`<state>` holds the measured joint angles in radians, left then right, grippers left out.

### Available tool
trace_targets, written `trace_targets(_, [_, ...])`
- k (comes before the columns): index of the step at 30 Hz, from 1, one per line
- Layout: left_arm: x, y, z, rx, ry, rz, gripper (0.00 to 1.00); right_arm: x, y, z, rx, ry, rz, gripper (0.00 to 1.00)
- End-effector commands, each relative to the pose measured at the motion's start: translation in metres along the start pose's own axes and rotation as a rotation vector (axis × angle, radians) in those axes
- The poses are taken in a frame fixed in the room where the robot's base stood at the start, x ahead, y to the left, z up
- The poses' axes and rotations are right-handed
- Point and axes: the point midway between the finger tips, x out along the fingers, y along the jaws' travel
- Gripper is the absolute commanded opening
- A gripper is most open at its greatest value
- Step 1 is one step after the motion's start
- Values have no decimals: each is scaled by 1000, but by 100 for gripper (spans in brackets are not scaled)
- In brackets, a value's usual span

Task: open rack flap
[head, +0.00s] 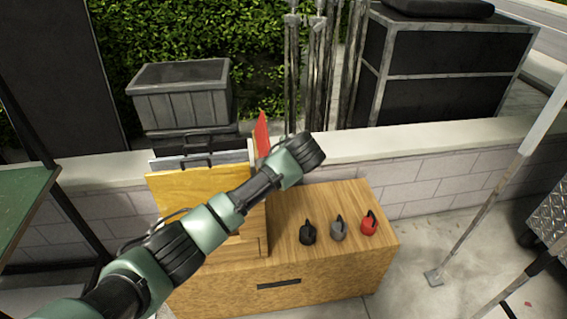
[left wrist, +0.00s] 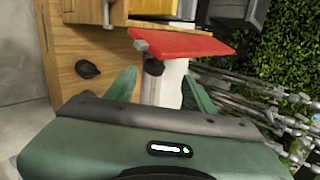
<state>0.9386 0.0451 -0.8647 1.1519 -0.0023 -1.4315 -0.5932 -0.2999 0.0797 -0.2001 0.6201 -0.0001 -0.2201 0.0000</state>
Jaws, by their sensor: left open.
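The rack (head: 205,187) is a yellow wooden unit standing on a wooden chest. A red flap (head: 262,134) stands up at its right side, partly hidden by my left arm. In the left wrist view the red flap (left wrist: 185,43) lies across the picture just beyond my left gripper (left wrist: 159,76), with a small dark knob (left wrist: 153,67) under its edge. My left gripper is open, its green fingers spread below the flap. I see no grip on it; whether a finger touches it I cannot tell. In the head view the fingertips are hidden behind the wrist. My right gripper is not visible.
On the chest top (head: 283,249) stand a black (head: 308,234), a grey (head: 338,230) and a red clamp-like item (head: 369,224). A low block wall (head: 420,171) runs behind. A grey bin (head: 182,92) and metal poles (head: 316,75) stand beyond it. A slanted pole (head: 480,218) is at right.

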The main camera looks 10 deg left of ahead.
Motion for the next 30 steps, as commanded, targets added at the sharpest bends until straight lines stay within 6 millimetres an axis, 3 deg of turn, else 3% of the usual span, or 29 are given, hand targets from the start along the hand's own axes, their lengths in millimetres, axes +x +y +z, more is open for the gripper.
trace_targets(7, [-1,0,0,0,-1,0,54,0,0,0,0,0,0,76])
trace_targets(11, [7,11,-1,14,13,-22,17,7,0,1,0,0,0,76])
trace_targets(13, [17,28,-4,42,45,-74,0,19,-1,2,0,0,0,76])
trace_targets(17, [30,70,-7,132,130,-259,0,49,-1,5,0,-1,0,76])
trace_targets(21, [16,104,-1,243,193,-488,0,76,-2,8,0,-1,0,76])
trace_targets(25, [-7,122,8,327,212,-646,0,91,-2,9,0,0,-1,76])
trace_targets(30, [-23,124,13,375,213,-731,0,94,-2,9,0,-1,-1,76])
